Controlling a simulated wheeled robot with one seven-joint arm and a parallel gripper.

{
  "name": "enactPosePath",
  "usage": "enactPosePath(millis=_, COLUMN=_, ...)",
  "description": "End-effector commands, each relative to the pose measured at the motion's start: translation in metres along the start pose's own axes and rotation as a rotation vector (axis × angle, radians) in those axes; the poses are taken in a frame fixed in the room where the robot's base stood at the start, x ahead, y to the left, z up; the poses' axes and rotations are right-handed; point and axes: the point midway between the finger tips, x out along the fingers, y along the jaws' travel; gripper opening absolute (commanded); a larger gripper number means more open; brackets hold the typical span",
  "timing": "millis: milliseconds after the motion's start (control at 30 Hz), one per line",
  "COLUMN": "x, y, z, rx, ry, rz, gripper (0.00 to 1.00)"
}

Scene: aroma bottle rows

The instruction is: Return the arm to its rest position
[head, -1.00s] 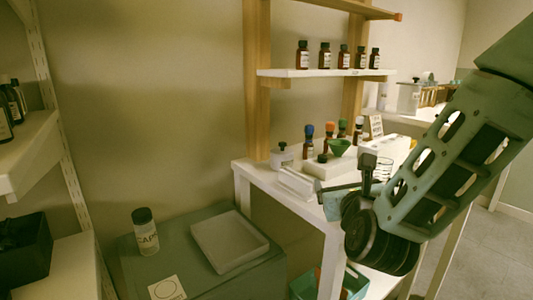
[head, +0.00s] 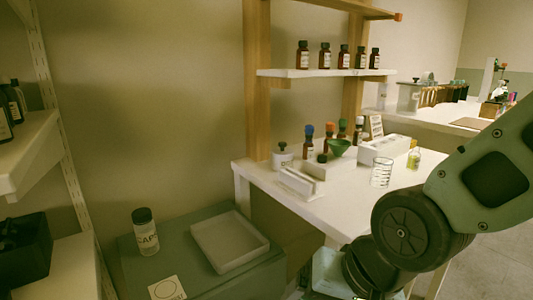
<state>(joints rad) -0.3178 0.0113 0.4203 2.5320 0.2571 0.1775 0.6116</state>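My arm (head: 490,185) comes in from the right edge of the head view and bends down at a dark round joint. The arm hangs in front of the white table's (head: 400,197) near right side. My gripper's fingers are not visible; the end of the arm runs down to the bottom of the picture, and I cannot see whether it holds anything.
Brown bottles (head: 325,56) stand in a row on the white shelf. A grey-green cabinet at lower left bears a white tray (head: 262,255) and a capped jar (head: 146,234).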

Motion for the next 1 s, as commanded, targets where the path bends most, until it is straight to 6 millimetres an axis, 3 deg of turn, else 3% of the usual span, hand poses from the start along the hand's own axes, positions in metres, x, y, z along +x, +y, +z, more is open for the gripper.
enactPosePath(millis=100, x=-0.014, y=0.019, z=0.028, rx=-0.29, ry=-0.114, rz=0.084, gripper=0.85)
enactPosePath(millis=367, x=-0.046, y=0.06, z=0.069, rx=-0.778, ry=-0.355, rz=0.194, gripper=0.85)
enactPosePath(millis=400, x=-0.059, y=0.056, z=0.066, rx=-0.782, ry=-0.36, rz=0.195, gripper=0.85)
enactPosePath(millis=667, x=-0.108, y=0.036, z=0.052, rx=-0.772, ry=-0.355, rz=0.192, gripper=0.85)
enactPosePath(millis=1000, x=-0.201, y=0.001, z=0.028, rx=-0.769, ry=-0.354, rz=0.192, gripper=0.85)
